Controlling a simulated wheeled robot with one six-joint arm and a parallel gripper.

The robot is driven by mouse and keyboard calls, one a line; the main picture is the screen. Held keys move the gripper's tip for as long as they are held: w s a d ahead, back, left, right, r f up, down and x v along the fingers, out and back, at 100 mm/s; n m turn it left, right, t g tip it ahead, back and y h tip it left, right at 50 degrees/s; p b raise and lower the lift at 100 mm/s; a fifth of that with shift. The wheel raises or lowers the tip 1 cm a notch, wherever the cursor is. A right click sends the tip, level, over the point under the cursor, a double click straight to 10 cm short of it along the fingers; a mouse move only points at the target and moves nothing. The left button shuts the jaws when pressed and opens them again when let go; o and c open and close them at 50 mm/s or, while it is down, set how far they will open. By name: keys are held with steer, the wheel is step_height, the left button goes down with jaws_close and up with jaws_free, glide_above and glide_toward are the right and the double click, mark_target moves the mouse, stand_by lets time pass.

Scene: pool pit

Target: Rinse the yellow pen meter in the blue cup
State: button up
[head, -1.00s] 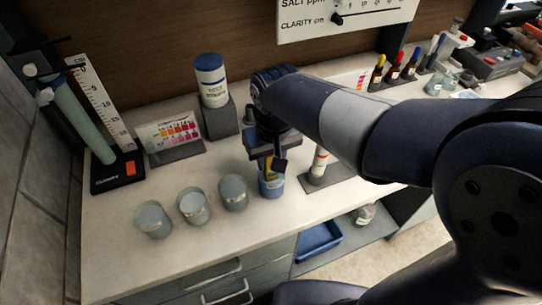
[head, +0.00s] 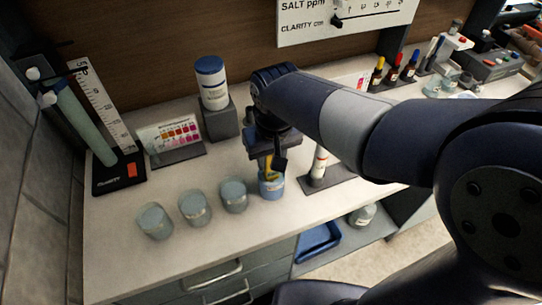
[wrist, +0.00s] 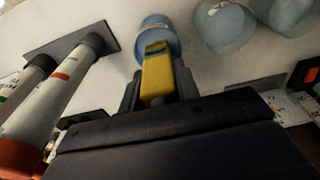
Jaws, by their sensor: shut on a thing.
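The yellow pen meter (wrist: 157,75) is held between the fingers of my gripper (wrist: 158,98), which is shut on it. In the head view the meter (head: 270,168) points down from my gripper (head: 267,160). The blue cup (head: 271,188) stands on the counter right below it. The cup also shows in the wrist view (wrist: 160,32), with the meter's lower end at or over its mouth. I cannot tell how deep the tip is, as the cup and meter overlap.
Several grey-blue cups (head: 233,196) stand in a row left of the blue cup. A white tube with a red band (head: 319,165) stands on a dark base close on the right. A white bottle (head: 211,84) and colour chart (head: 171,138) are behind. The counter's front edge is near.

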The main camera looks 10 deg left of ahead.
steer(key=shift+r+p, duration=3.75)
steer(key=shift+r, duration=0.95)
steer(key=shift+f, duration=0.1)
